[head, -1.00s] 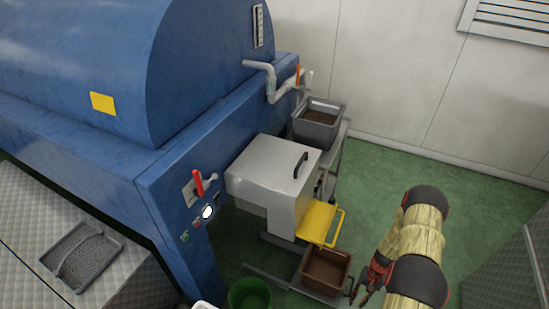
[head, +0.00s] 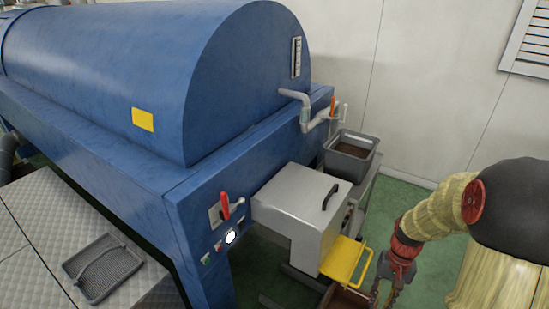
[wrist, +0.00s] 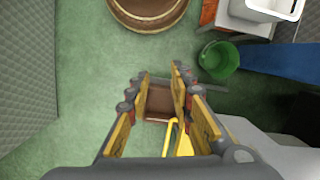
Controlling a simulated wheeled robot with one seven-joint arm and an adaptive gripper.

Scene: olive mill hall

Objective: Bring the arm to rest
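My arm comes in from the right in the head view, with a pale wrapped sleeve and red joints. My gripper (head: 386,292) points down near the lower edge, to the right of the yellow bracket (head: 346,261) and the brown bin (head: 341,300). In the wrist view my gripper (wrist: 160,84) has its fingers spread apart, with nothing held between them. The brown bin (wrist: 158,103) shows on the floor side beyond the fingers, and part of the yellow bracket (wrist: 168,137) shows between them.
A blue machine (head: 120,170) with a red lever (head: 225,206) fills the left. A steel box (head: 300,200) and a grey bin (head: 350,155) stand beside it. The wrist view shows a green bucket (wrist: 218,60) and a round brown tub (wrist: 148,12). Green floor is clear at left there.

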